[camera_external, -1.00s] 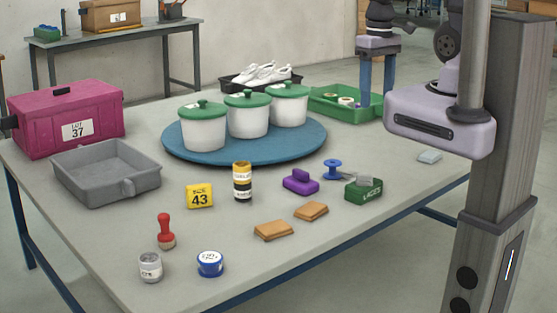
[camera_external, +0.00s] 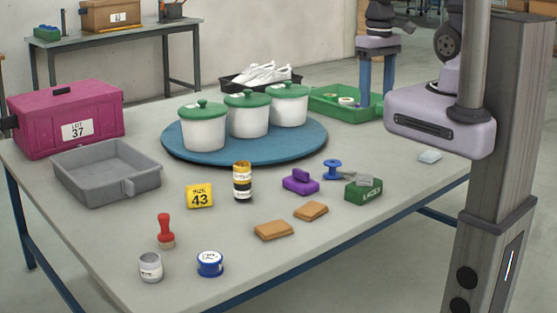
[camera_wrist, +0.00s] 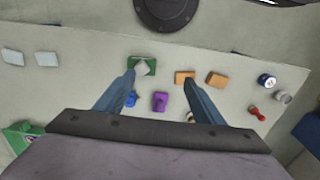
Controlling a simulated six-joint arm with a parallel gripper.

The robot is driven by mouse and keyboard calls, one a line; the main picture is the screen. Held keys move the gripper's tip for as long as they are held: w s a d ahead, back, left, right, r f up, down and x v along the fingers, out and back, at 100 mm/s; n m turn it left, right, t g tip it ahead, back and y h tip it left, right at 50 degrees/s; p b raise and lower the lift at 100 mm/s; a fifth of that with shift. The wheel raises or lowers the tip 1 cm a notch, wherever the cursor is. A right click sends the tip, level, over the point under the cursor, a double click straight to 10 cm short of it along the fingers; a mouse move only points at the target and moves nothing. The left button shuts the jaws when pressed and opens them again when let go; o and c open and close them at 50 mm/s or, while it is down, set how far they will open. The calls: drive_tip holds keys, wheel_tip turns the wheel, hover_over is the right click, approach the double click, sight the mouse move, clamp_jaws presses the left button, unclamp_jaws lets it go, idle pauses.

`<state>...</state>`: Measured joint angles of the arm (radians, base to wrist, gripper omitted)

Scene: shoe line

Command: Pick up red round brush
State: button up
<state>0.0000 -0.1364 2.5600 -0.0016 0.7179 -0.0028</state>
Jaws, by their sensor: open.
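The red round brush (camera_external: 166,231) stands upright on the table's near left part, with a red knobbed handle and a brownish round base. In the wrist view the red brush (camera_wrist: 257,112) is at the right, outside the fingers. My gripper (camera_external: 377,98) is far from it, at the back right above the green tray, with blue fingers pointing down. In the wrist view my gripper (camera_wrist: 160,73) shows its two fingers wide apart, with nothing held between them.
Near the brush are a grey tin (camera_external: 150,267), a blue tin (camera_external: 210,264) and a yellow size tag (camera_external: 199,196). A grey tray (camera_external: 105,190) lies behind it. A blue turntable (camera_external: 245,157) bears three lidded pots. Tan blocks (camera_external: 274,230) lie to its right.

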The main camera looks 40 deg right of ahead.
drive_tip(key=shift+c, duration=0.4)
drive_tip(key=c, duration=0.4)
